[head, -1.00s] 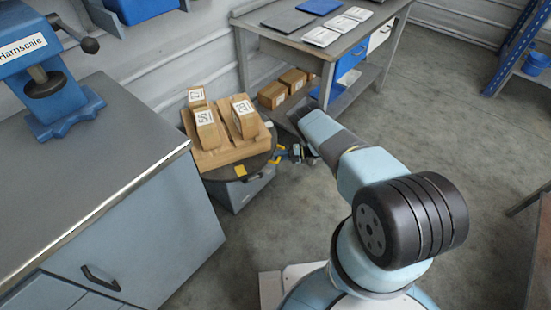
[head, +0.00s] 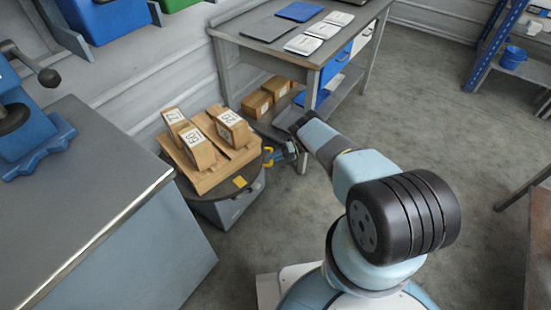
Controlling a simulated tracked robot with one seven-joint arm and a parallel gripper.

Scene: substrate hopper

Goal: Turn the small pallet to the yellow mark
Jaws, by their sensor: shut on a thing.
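The small pallet (head: 213,179) is a wooden board on a dark round plate (head: 223,193) at left centre, above a grey box-shaped base (head: 232,211). Several wooden blocks with white number labels stand on it, one of them labelled 56 (head: 196,153). A yellow square (head: 239,181) lies on the plate's front part. A yellow bracket-shaped mark (head: 268,158) shows at the plate's right edge, apart from the square. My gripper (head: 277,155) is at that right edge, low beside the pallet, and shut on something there. The fingertips are small and partly hidden, so the held part is unclear.
A grey bench (head: 85,185) stands close on the left with a blue device (head: 28,135). A work table (head: 262,46) stands behind, with boxes (head: 257,103) on its lower shelf.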

